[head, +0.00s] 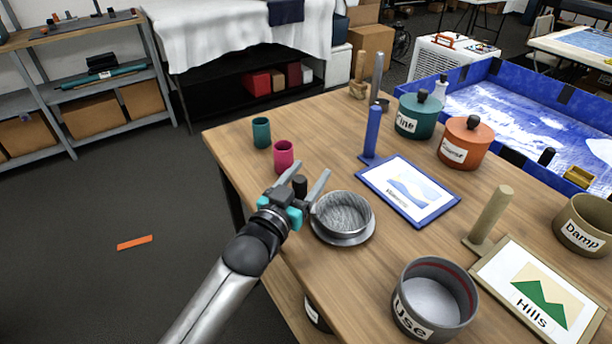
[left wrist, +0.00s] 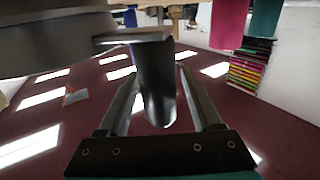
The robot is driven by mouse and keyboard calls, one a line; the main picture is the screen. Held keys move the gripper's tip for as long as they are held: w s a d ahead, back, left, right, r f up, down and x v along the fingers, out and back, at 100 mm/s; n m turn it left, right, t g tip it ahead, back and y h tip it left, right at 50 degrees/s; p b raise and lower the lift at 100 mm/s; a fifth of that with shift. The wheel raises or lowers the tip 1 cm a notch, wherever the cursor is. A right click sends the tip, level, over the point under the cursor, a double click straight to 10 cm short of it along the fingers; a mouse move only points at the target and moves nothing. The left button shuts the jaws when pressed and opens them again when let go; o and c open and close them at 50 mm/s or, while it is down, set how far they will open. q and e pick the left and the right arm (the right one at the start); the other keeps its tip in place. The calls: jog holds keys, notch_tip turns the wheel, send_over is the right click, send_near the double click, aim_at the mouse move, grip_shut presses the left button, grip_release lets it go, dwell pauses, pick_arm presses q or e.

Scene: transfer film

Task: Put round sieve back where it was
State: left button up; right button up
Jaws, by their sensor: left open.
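The round sieve (head: 343,212) is a grey metal ring near the table's front left edge, on or over a round grey dish (head: 340,239). Its dark handle (head: 300,186) sticks out to the left. My left gripper (head: 305,177) is at this handle with its fingers open, one on each side. In the left wrist view the handle (left wrist: 156,85) stands between the two spread fingers, and the grey sieve or dish (left wrist: 50,45) fills the upper left. Whether a finger touches the handle I cannot tell. My right gripper is not in view.
Teal (head: 261,133) and magenta (head: 284,156) cups stand behind the gripper. A blue-framed picture (head: 408,188) lies right of the sieve. A grey "Use" pot (head: 434,300) stands in front. Green (head: 418,117) and orange (head: 465,143) lidded pots stand farther back. Floor left of the table is mostly clear.

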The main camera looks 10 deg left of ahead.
pick_arm(q)
jog(key=shift+r, duration=0.2)
jog(key=p+v, duration=0.1)
jog(key=v, duration=1.1)
jog(key=shift+f, duration=0.1)
